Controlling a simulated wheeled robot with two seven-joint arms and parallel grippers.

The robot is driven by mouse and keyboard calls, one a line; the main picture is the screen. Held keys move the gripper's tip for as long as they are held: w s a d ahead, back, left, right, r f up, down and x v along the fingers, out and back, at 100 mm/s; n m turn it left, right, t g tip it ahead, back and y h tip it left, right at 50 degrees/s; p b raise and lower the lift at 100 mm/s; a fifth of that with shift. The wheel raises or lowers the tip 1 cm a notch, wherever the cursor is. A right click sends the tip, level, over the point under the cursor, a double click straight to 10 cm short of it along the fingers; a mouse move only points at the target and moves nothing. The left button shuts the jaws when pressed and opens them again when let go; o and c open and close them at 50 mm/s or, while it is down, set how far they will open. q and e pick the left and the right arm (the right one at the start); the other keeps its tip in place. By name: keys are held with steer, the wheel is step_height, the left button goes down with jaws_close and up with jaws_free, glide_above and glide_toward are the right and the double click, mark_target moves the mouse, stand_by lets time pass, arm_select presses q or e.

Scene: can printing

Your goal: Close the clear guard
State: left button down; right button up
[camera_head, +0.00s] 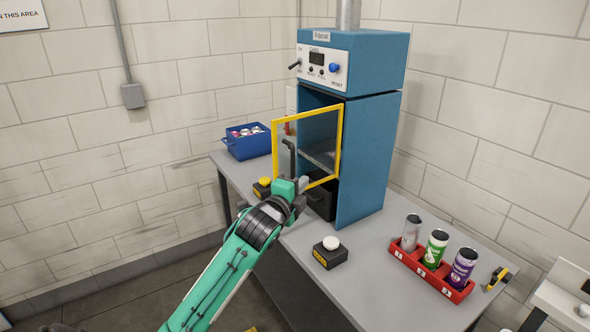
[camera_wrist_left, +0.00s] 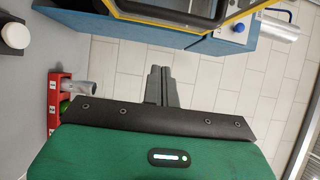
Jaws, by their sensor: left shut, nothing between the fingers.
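The clear guard (camera_head: 341,142) has a yellow frame and stands swung out from the front of the blue machine (camera_head: 365,165), with the opening behind it showing. A dark upright bar (camera_head: 290,157) shows at its left part. Part of the yellow frame (camera_wrist_left: 190,31) crosses the top of the left wrist view. My left gripper (camera_head: 304,182) is at the guard's lower edge in the head view; contact cannot be told. Its dark fingers (camera_wrist_left: 158,82) are together and empty in the wrist view. My right gripper is not in view.
A blue bin (camera_head: 248,147) stands at the table's back left. A black button box (camera_head: 329,257) and a red can rack (camera_head: 432,272) are on the grey table (camera_head: 345,300) to the right.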

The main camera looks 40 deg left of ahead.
mark_target(293, 174)
arm_select(q)
steer(key=w+a+p, duration=0.1)
steer(key=a, duration=0.1)
steer(key=w+a+p, duration=0.2)
steer(key=shift+a, duration=0.2)
steer(key=shift+w, duration=0.1)
steer(key=shift+f, duration=0.1)
steer(key=shift+a, duration=0.2)
